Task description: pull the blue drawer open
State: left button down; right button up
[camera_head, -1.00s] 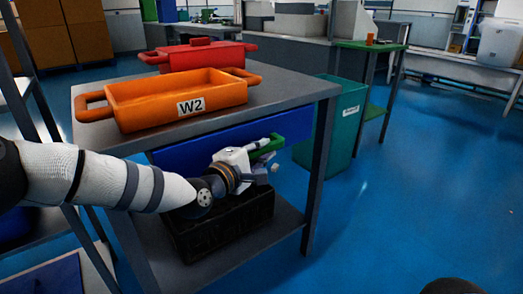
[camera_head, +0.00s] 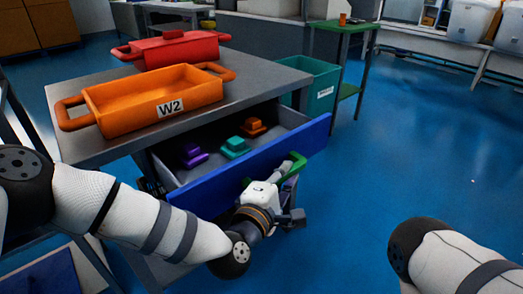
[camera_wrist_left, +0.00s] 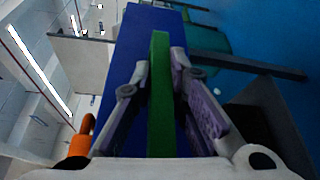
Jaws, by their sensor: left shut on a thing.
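The blue drawer (camera_head: 235,172) stands pulled out from under the grey table top, with its inside in view. Its green handle (camera_head: 296,164) is on the front; in the left wrist view the green handle (camera_wrist_left: 161,95) runs between the two fingers. My left gripper (camera_head: 284,181) is shut on the green handle, in front of the drawer's blue face. Inside the drawer lie a purple piece (camera_head: 192,154), a teal piece (camera_head: 235,147) and an orange piece (camera_head: 254,126). My right arm shows at the lower right, but its gripper is out of view.
An orange W2 tray (camera_head: 145,106) and a red container (camera_head: 172,48) stand on the grey table (camera_head: 265,75). A teal bin (camera_head: 318,85) and a green-topped table (camera_head: 345,26) stand behind. The blue floor (camera_head: 430,130) to the right is clear.

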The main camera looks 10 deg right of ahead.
pick_arm(q)
jog(key=s+d+p, duration=0.1)
jog(key=s+d, duration=0.5)
jog(key=s, duration=0.2)
jog(key=shift+s, duration=0.3)
pick_arm(e)
jog(key=shift+v, duration=0.95)
pick_arm(q)
jog(key=shift+d, duration=0.1)
jog(key=c, duration=1.6)
grip_release()
jog(key=shift+o, duration=0.2)
jog(key=v, duration=1.2)
